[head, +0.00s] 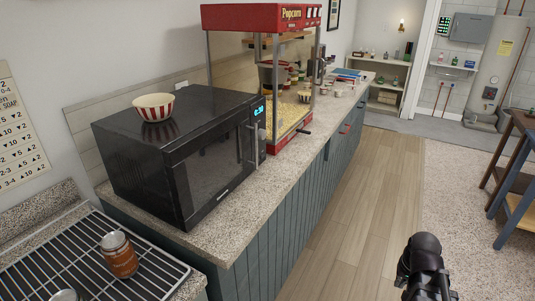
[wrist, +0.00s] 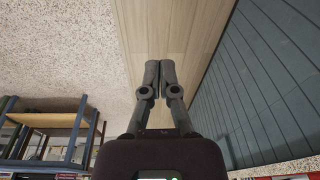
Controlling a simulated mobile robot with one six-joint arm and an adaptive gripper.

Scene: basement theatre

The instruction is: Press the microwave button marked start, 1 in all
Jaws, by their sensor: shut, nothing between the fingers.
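The black microwave (head: 190,155) stands on the speckled counter in the head view, door facing right and toward me. Its control panel (head: 258,130) is a narrow strip at the right end of the front, with a lit blue display (head: 258,110). The start button and its marking are too small to make out. A vertical door handle stands beside the panel. In the wrist view my gripper (wrist: 160,65) is shut and empty, above the wooden floor beside the blue cabinet front. In the head view only part of my arm shows at the lower right, well apart from the microwave.
A red-and-white striped bowl (head: 154,107) sits on the microwave. A red popcorn machine (head: 285,80) stands just beyond it on the counter (head: 330,130). A jar (head: 118,254) stands on a wire rack at the lower left. The floor aisle is clear.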

